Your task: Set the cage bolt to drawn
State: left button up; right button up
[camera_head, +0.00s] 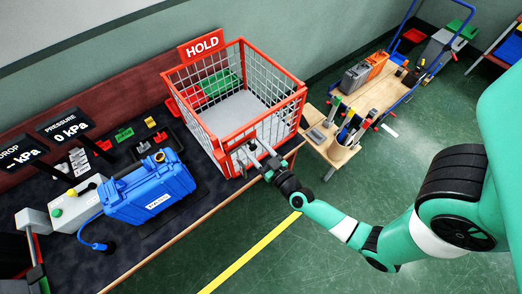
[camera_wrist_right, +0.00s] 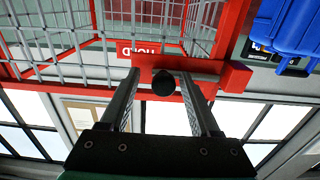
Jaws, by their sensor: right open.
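The red wire-mesh cage (camera_head: 233,139) with a HOLD sign (camera_head: 204,46) stands on the bench. On its front, the wrist view shows the bolt as a grey bar (camera_wrist_right: 205,76) in a red bracket (camera_wrist_right: 236,78). A round black knob (camera_wrist_right: 163,83) sits on the bolt. My right gripper (camera_head: 256,151) is at the cage's front lower part. Its open fingers (camera_wrist_right: 158,86) stand on either side of the knob, with gaps showing. How far the bolt is slid cannot be told clearly. My left gripper is not in view.
A blue case (camera_head: 148,190) stands on the bench left of the cage. A grey box with buttons (camera_head: 78,203) is farther left. A small wooden stand with tools (camera_head: 339,153) and a cart (camera_head: 378,97) are to the right. The green floor (camera_head: 300,255) in front is open.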

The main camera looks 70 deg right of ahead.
jog(key=p+v, duration=0.2)
jog(key=v, duration=0.9)
jog(key=shift+s, duration=0.15)
jog(key=shift+a, duration=0.1)
